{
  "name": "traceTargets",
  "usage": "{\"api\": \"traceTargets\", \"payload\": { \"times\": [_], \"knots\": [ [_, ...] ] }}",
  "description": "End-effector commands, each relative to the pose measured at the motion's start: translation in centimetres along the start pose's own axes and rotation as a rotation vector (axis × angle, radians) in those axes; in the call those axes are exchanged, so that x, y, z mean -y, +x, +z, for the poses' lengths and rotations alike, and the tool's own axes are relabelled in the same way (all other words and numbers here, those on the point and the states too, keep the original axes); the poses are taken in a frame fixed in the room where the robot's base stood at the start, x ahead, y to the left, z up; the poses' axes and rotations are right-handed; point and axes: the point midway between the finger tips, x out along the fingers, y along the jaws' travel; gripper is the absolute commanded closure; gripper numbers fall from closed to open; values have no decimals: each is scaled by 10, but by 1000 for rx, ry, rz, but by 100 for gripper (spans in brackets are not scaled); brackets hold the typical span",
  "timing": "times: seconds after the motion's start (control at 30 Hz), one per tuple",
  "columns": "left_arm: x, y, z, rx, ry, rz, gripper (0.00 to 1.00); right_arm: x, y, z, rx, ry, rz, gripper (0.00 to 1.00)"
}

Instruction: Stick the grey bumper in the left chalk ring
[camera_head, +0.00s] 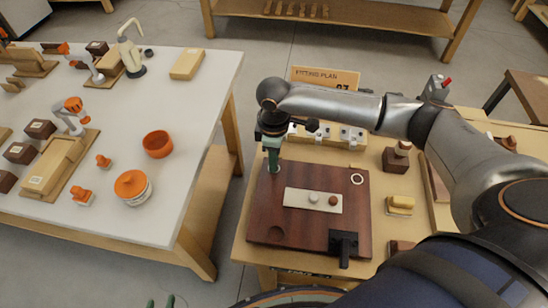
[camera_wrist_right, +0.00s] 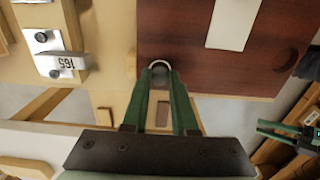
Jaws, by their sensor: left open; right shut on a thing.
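My right gripper (camera_head: 272,168) points down at the far left corner of the dark red-brown board (camera_head: 300,240). In the right wrist view its green fingers (camera_wrist_right: 160,78) are shut on a small dark grey piece, the grey bumper (camera_wrist_right: 160,71), mostly hidden between the tips. The left chalk ring (camera_wrist_right: 160,62) shows as a white arc around the fingertips; whether the bumper touches the board I cannot tell. The right chalk ring (camera_head: 357,179) is bare. A pale strip (camera_head: 297,203) holds a light bumper (camera_head: 313,198) and a brown bumper (camera_head: 333,201). My left gripper (camera_head: 160,302) is open at the bottom edge.
A black clamp-like part (camera_head: 343,243) sits at the board's near edge. White blocks (camera_head: 350,135) line the far side, below the fitting plan sign (camera_head: 325,78). A yellow block (camera_head: 400,204) lies right of the board. A white table (camera_head: 200,180) with orange items stands left, across a gap.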

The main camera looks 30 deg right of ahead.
Motion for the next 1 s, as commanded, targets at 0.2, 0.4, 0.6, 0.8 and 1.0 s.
{"api": "traceTargets", "payload": {
  "times": [0.2, 0.4, 0.6, 0.8, 1.0],
  "knots": [
    [0, 0, 0, 0, 0, 0, 50, 0, 0, 0, 0, 0, 0, 100],
    [0, 0, 0, 0, 0, 0, 50, 0, 0, 0, 0, 0, 0, 100],
    [0, 1, 1, 0, 0, 0, 50, 0, 3, 0, 0, 0, 0, 100],
    [0, 1, 1, 0, 0, 0, 50, 0, 5, 0, 0, 0, 0, 100],
    [0, 2, 2, 0, 0, 0, 50, 0, 8, 0, 0, 0, 0, 100]
  ]
}}
